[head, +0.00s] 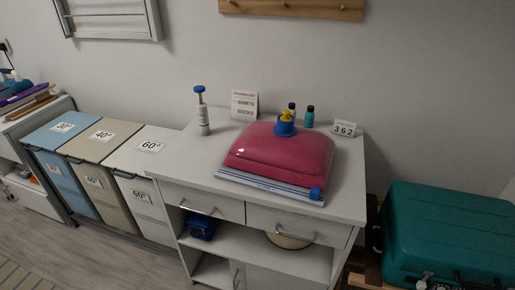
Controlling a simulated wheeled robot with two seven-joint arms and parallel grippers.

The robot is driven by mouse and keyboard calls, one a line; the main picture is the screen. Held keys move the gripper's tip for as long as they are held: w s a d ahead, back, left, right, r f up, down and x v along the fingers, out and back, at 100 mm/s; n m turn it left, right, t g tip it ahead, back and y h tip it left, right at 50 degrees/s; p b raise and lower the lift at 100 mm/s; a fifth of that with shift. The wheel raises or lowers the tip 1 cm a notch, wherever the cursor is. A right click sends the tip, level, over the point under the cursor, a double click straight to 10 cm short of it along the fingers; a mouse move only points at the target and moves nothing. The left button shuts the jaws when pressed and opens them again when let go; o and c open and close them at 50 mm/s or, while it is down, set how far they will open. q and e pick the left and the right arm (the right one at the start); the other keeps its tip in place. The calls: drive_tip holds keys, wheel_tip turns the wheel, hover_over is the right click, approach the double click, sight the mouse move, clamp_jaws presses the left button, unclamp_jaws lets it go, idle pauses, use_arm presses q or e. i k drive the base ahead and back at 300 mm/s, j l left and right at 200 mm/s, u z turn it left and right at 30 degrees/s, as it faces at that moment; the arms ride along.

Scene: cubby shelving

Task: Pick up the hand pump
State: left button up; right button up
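The hand pump (203,112) stands upright near the back left of the white cabinet's top. It has a pale cylindrical body and a blue knob handle at its top. Neither of my grippers shows in the head view, so nothing is seen touching the pump.
The white cabinet (205,154) also holds a pink vacuum bag (280,155) with a blue and yellow valve (285,124), signs and two small bottles (309,116). Laundry bins (146,160) stand left; a green suitcase (447,235) lies right. The cabinet top is clear around the pump's front.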

sight(202, 112)
drive_tip(key=i+j, duration=0.25)
drive_tip(key=j, duration=0.25)
drive_tip(key=i+j, duration=0.3)
drive_tip(key=j, duration=0.2)
drive_tip(key=i+j, duration=0.25)
drive_tip(key=j, duration=0.25)
drive_tip(key=i+j, duration=0.3)
drive_tip(key=j, duration=0.2)
drive_tip(key=i+j, duration=0.25)
drive_tip(key=j, duration=0.3)
drive_tip(key=i+j, duration=0.25)
drive_tip(key=j, duration=0.25)
drive_tip(key=i+j, duration=0.3)
drive_tip(key=j, duration=0.2)
drive_tip(key=i+j, duration=0.25)
drive_tip(key=j, duration=0.25)
drive_tip(key=j+z, duration=0.1)
drive_tip(key=z, duration=0.3)
drive_tip(key=i+j+z, duration=0.1)
drive_tip(key=z, duration=0.3)
drive_tip(key=j+z, duration=0.2)
drive_tip(key=z, duration=0.25)
drive_tip(key=j+z, duration=0.15)
drive_tip(key=z, duration=0.25)
drive_tip(key=j+z, duration=0.15)
drive_tip(key=z, duration=1.35)
